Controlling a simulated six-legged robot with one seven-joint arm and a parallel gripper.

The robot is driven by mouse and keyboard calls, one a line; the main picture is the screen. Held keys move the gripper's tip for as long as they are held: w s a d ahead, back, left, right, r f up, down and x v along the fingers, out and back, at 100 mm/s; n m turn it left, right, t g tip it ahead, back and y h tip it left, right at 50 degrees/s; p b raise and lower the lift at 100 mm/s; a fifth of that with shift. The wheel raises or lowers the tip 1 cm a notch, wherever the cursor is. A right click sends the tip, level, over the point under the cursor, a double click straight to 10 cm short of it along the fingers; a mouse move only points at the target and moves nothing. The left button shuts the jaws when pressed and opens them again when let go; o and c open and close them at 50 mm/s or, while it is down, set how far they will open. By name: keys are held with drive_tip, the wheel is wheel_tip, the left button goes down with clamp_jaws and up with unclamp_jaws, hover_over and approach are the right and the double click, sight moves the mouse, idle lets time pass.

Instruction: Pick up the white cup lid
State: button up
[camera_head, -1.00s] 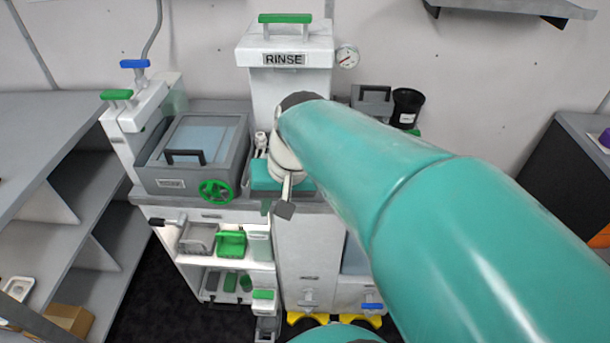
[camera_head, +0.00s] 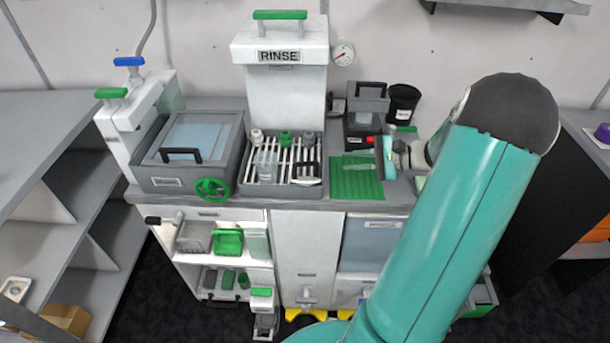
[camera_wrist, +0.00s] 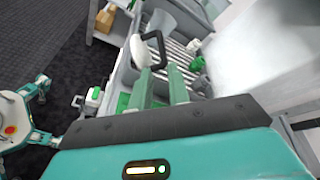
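A white oval, disc-like piece, which looks like the cup lid, shows in the wrist view (camera_wrist: 140,52), beside a black loop handle and just beyond my left fingertip. In the head view, a small white piece (camera_head: 307,182) at the front right of the slatted rack seems to be the same thing. My gripper (camera_head: 360,158) is above the green ribbed mat, to the right of the rack, pointing left. In the wrist view my gripper (camera_wrist: 159,80) has its two green fingers apart, with nothing seen between them. The lid is apart from the fingers.
The slatted rack (camera_head: 262,187) holds a clear cup (camera_head: 266,165) and small fittings. A grey basin (camera_head: 221,184) with a green wheel is left of it. The white RINSE tower (camera_head: 287,102) stands behind. The green mat (camera_head: 355,184) is clear below my gripper.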

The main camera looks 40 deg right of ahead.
sight(307, 164)
drive_tip(key=x, duration=1.3)
drive_tip(key=shift+w+a, duration=0.2)
drive_tip(key=shift+w, duration=0.1)
clamp_jaws()
